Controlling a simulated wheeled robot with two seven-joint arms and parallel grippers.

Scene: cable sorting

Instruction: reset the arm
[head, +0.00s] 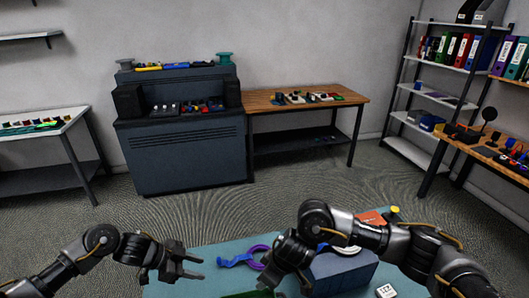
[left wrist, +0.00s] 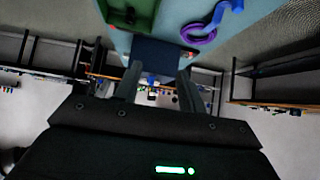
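My left gripper (head: 192,264) is over the left edge of the teal table, its two fingers apart with nothing between them. The fingers also show spread and empty in the left wrist view (left wrist: 158,88). My right arm comes in from the right and bends down over the table. Its gripper (head: 268,284) is low near the bottom edge, dark and partly cut off, so its fingers are unclear. A blue cable (head: 235,262) and a purple ring-shaped cable (head: 259,250) lie on the table between the two grippers; the purple one also shows in the wrist view (left wrist: 198,36).
The teal table (head: 215,286) carries a blue-grey box (head: 345,279) and a white printed cube (head: 387,290) at right. A green bin (left wrist: 130,12) shows in the wrist view. A dark cabinet (head: 185,160), wooden table (head: 310,101) and shelves (head: 433,95) stand behind, across open floor.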

